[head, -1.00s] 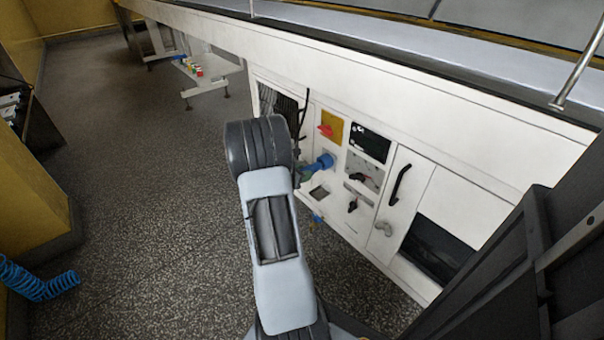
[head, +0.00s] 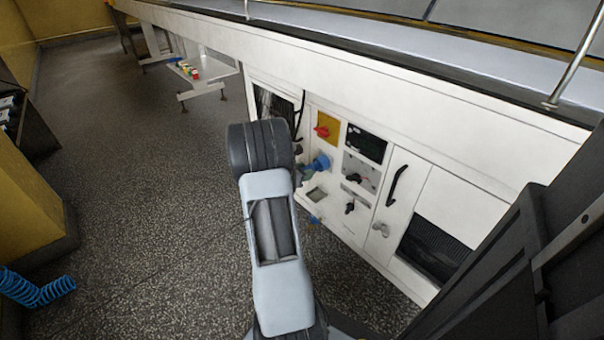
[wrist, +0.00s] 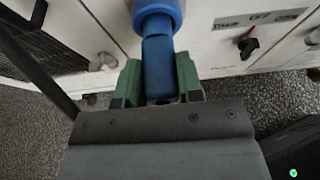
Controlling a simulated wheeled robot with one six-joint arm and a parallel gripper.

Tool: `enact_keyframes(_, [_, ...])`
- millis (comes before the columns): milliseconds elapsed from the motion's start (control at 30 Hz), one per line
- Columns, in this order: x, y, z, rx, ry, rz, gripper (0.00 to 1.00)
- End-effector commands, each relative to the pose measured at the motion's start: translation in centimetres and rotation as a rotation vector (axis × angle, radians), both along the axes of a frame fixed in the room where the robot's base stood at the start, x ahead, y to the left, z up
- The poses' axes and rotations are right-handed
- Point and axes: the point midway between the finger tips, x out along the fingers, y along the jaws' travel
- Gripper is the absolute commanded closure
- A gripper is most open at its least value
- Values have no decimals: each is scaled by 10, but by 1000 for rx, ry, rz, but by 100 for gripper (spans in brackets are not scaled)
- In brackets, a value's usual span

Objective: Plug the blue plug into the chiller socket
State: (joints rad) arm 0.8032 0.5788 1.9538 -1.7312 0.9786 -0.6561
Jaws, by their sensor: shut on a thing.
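In the wrist view my gripper (wrist: 158,88) has its green fingers shut on the blue plug (wrist: 158,62), one finger on each side. The plug points away from me toward the white panel. Its far end meets a wider, round blue part (wrist: 157,12) at the top of the picture; I cannot tell whether this is the plug's collar or the socket, or how deep the plug sits. In the head view a blue fitting (head: 321,162) shows on the panel beside my arm. My arm hides most of the gripper there.
The white machine panel (head: 335,222) carries a red switch on a yellow plate (head: 327,127), a dark display (head: 366,142), black knobs and a door handle (head: 397,185). A dark grille (wrist: 40,45) is left in the wrist view. A blue coiled hose (head: 38,290) lies left. The floor is mostly clear.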

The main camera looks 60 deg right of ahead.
Motion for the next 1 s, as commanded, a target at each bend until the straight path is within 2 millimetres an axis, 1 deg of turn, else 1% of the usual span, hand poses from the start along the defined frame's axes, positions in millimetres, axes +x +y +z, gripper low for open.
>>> enact_keyframes(667, [-5, -16, 1, -2, 0, -1, 100])
enact_keyframes(700, [-5, -16, 1, -2, 1, 0, 63])
enact_keyframes(900, [-5, -16, 0, -1, 1, -1, 44])
enact_keyframes(1000, [-5, -16, 0, 0, 0, -1, 36])
